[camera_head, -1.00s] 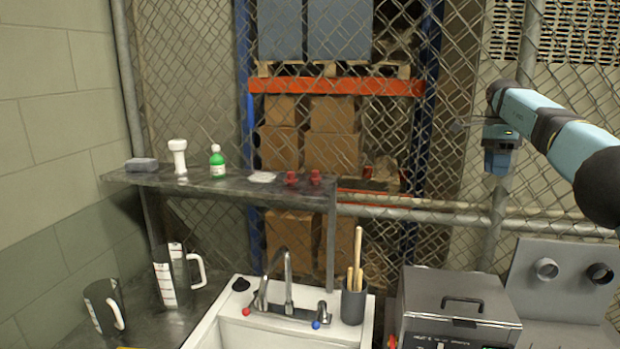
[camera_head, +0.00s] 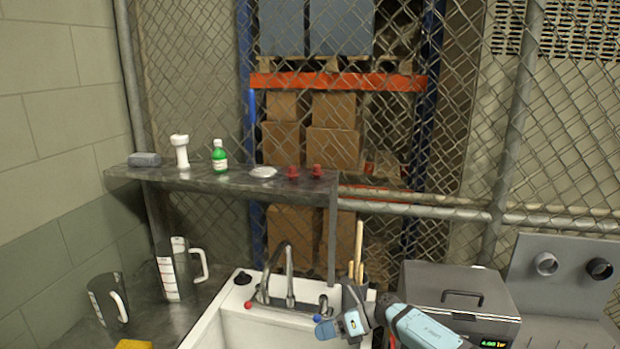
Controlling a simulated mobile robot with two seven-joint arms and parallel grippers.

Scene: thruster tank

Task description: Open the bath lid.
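The bath is a grey box (camera_head: 497,329) right of the sink, with a small lit green display at its front right. Its lid (camera_head: 425,283) is a grey cover with a dark handle (camera_head: 463,295) on top, and it lies shut. My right gripper (camera_head: 328,330) is low over the right edge of the sink, left of the bath and apart from the handle. Its fingers are too small and turned to show whether they are open. My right arm covers the bath's front left part. My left gripper is out of view.
The white sink (camera_head: 215,327) has a tap (camera_head: 289,275). A pot with wooden sticks (camera_head: 359,250) is partly hidden behind my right gripper. Two measuring jugs (camera_head: 178,275) stand left. A grey panel with round ports (camera_head: 530,285) stands right of the bath. A mesh fence closes the back.

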